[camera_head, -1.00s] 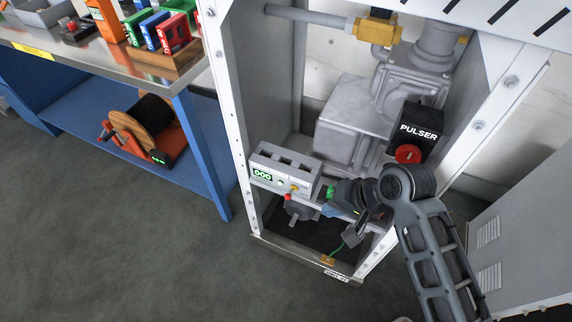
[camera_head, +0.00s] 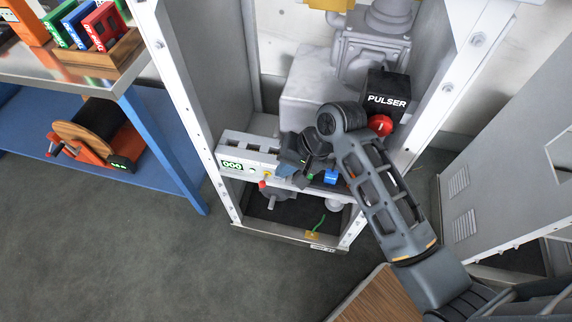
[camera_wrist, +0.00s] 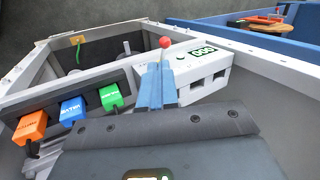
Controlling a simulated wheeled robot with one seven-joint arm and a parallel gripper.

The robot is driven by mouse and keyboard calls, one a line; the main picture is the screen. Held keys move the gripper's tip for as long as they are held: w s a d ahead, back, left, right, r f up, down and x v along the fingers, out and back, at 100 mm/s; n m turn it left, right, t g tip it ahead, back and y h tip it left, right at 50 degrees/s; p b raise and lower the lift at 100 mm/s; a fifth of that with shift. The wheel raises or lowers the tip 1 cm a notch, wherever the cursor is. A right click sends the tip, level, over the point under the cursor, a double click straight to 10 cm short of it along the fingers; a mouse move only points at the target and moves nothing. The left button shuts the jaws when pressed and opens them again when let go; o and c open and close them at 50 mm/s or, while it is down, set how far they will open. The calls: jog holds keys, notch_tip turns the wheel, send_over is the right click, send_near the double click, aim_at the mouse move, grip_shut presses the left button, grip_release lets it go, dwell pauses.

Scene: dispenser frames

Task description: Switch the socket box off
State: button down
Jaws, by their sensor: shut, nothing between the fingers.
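The socket box (camera_head: 235,148) is a light grey box low in the open cabinet, with slots along its top and a lit green display on its front. A small yellow control (camera_head: 267,174) sits on that front. In the wrist view the box (camera_wrist: 200,82) stands right of the fingers. A red ball-ended lever (camera_wrist: 165,43) shows just beyond the fingertips; it also shows in the head view (camera_head: 262,184). My gripper (camera_wrist: 156,68) is shut and empty, its blue fingers together at the box's end. In the head view my gripper (camera_head: 285,168) partly hides the box's right end. I cannot tell whether it touches.
Orange (camera_wrist: 30,127), blue (camera_wrist: 73,111) and green (camera_wrist: 110,98) plugs sit in a rail left of the fingers. A pulser (camera_head: 386,95) with a red button is above my arm. White cabinet posts flank the opening. A blue workbench (camera_head: 165,140) stands left.

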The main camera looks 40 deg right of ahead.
aim_at(264, 181)
jog(key=x, duration=0.6)
jog(key=shift+f+b, duration=0.3)
jog(key=shift+b, duration=0.05)
jog(key=shift+s+a+f+t+h+p, duration=0.15)
jog(key=shift+a+f+t+h+p, duration=0.05)
jog(key=shift+a+t+h+p, duration=0.25)
jog(key=f+h, duration=0.1)
jog(key=n+t+h, duration=0.1)
jog(key=s+a+f+t+h, duration=0.1)
jog(key=shift+a+f+n+t+h, duration=0.1)
jog(key=shift+f+n+t+h, duration=0.2)
jog(key=shift+f, duration=0.1)
dwell(0.4)
jog(key=shift+r, duration=0.1)
jog(key=shift+r+p, duration=0.7)
jog(key=shift+p, duration=0.1)
